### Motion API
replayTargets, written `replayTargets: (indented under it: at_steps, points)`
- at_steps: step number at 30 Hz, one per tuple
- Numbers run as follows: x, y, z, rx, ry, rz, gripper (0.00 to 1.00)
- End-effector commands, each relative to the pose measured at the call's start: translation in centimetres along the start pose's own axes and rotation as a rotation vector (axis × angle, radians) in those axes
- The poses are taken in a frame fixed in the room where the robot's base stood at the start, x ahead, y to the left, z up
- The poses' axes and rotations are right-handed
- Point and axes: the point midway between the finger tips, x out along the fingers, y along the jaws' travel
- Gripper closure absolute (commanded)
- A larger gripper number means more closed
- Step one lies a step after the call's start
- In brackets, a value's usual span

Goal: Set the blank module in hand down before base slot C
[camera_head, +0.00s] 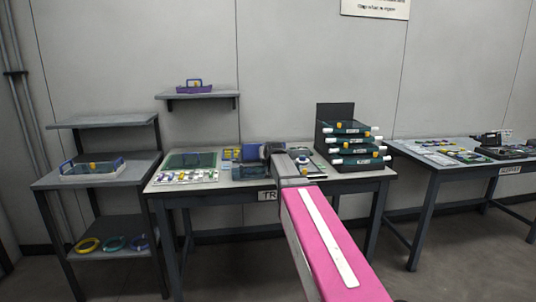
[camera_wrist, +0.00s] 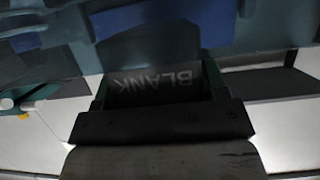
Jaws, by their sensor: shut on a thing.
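The blank module (camera_wrist: 160,88) is a dark block with "BLANK" lettering, upside down in the wrist view. My gripper (camera_wrist: 155,98) is shut on it, with the dark gripper body across the lower part of that view. In the head view my gripper (camera_head: 268,152) is over the middle of the centre table, and the module there is hard to tell from the arm and the objects around it. Blue and teal surfaces (camera_wrist: 270,25) lie close beyond the module in the wrist view. I cannot read a slot letter C, and I cannot tell whether the module touches anything.
On the centre table (camera_head: 230,183), a green mat (camera_head: 190,160) and small parts lie left, and a dark rack of teal trays (camera_head: 352,150) stands right. A shelf unit (camera_head: 95,180) stands left, and another table (camera_head: 450,165) stands right.

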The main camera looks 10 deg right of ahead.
Motion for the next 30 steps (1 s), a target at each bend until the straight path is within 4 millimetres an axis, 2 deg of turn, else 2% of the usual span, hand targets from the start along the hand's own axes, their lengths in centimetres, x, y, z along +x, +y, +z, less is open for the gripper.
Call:
replayTargets:
  at_steps: [5,6,8,18,24,30]
  points:
    - [0.1,0.0,0.2,0.0,0.0,0.0,0.6]
    - [0.1,0.0,0.2,0.0,0.0,0.0,0.25]
    - [0.1,0.0,0.2,0.0,0.0,0.0,0.09]
    - [0.1,0.0,0.1,0.0,0.0,0.0,0.09]
    - [-0.3,0.0,-0.9,0.0,0.001,0.0,0.09]
    - [-4.0,0.0,-0.8,0.0,0.001,0.0,0.09]
